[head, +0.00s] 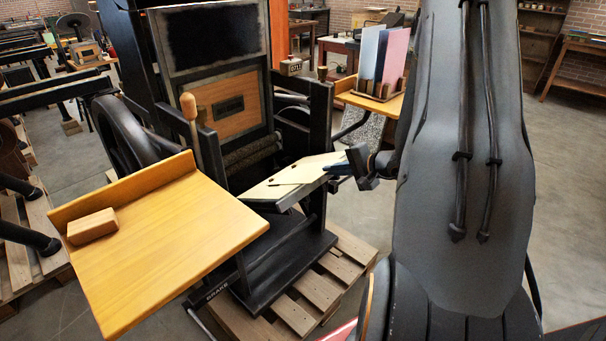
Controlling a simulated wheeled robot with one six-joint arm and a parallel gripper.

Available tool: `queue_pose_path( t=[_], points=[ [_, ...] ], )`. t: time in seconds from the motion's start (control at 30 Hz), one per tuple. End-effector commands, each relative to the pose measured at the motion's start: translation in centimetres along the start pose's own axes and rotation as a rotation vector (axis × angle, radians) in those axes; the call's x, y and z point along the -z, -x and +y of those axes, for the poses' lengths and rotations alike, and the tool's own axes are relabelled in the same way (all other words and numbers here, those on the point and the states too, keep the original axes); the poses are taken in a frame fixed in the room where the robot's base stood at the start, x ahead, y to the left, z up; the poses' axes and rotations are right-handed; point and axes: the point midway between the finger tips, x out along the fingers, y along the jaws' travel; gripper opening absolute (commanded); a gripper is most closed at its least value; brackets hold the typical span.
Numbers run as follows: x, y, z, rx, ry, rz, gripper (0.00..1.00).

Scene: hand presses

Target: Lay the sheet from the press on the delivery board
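The black press (285,140) stands open in the middle. A pale cream sheet (312,170) appears to lie on its tilted lower platen (262,194); the two are close in colour and their border is hard to tell. Small dark spots show along the sheet's edge. My gripper (340,168) is at the right edge of the platen, with its dark bluish tips next to or over the sheet's right end. I cannot tell whether the tips touch or grip it. The wooden board (175,245), seemingly the delivery board, is at the front left, with no sheet on it.
A wooden block (92,227) lies on the board's left side, by its raised back edge. A handle (190,112) stands up between board and press. A shelf (345,97) at the right holds coloured sheets (385,58) in a rack. A pallet (318,287) lies under the press.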

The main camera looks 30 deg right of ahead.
Motion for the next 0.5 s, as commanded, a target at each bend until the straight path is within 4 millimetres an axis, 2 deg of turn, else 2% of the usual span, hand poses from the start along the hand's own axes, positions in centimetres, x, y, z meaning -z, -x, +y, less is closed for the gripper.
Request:
queue_pose_path(
  t=[0.5],
  points=[
    [0.0,2.4,0.0,-0.001,-0.001,0.001,0.00]
  ],
)
